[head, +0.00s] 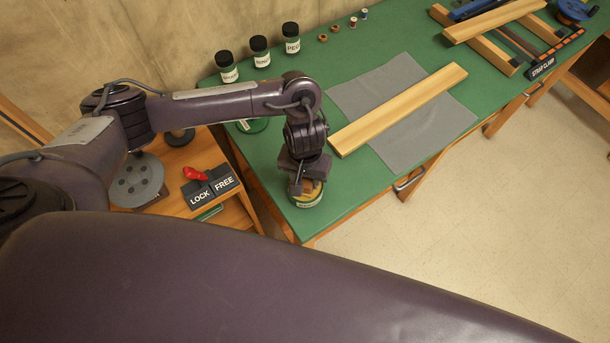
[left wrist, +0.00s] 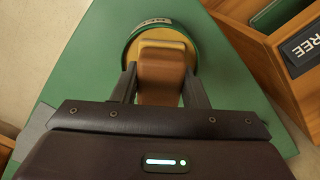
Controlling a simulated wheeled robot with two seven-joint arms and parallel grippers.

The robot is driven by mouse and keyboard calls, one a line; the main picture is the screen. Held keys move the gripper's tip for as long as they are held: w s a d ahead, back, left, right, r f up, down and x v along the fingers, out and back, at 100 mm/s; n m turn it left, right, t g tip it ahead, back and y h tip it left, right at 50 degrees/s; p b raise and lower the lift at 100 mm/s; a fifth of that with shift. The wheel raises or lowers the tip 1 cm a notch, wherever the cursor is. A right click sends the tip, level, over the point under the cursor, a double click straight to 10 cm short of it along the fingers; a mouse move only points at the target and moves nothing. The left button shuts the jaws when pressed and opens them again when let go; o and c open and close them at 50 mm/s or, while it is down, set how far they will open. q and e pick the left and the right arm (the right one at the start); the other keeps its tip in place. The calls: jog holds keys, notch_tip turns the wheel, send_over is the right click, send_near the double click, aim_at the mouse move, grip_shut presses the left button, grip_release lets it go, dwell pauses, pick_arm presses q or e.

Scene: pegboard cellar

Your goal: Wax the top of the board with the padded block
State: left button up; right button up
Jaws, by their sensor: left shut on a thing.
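The board (head: 398,110) is a long pale wooden plank lying across a grey cloth (head: 440,118) on the green bench top. My left gripper (head: 305,178) is at the near left corner of the bench, left of the board and apart from it. It is shut on the brown padded block (left wrist: 161,78). The block is at the mouth of a round green-rimmed tin (head: 306,202) with yellowish contents; the tin also shows in the left wrist view (left wrist: 130,38). The fingers and block hide part of the tin, and I cannot tell how firmly the pad touches the contents. My right gripper is out of view.
Three dark-capped jars (head: 260,52) stand along the bench's back edge, with small spools (head: 353,22) to their right. A wooden frame (head: 480,40) and a strap clamp (head: 555,58) lie at the far right.

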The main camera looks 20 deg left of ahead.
pick_arm(q)
jog(key=shift+s+f+p, duration=0.1)
jog(key=shift+f+p, duration=0.05)
jog(key=shift+p, duration=0.2)
dwell(1.2)
notch_tip(320, 180, up, 7)
jog(key=p, duration=0.9)
dwell(0.9)
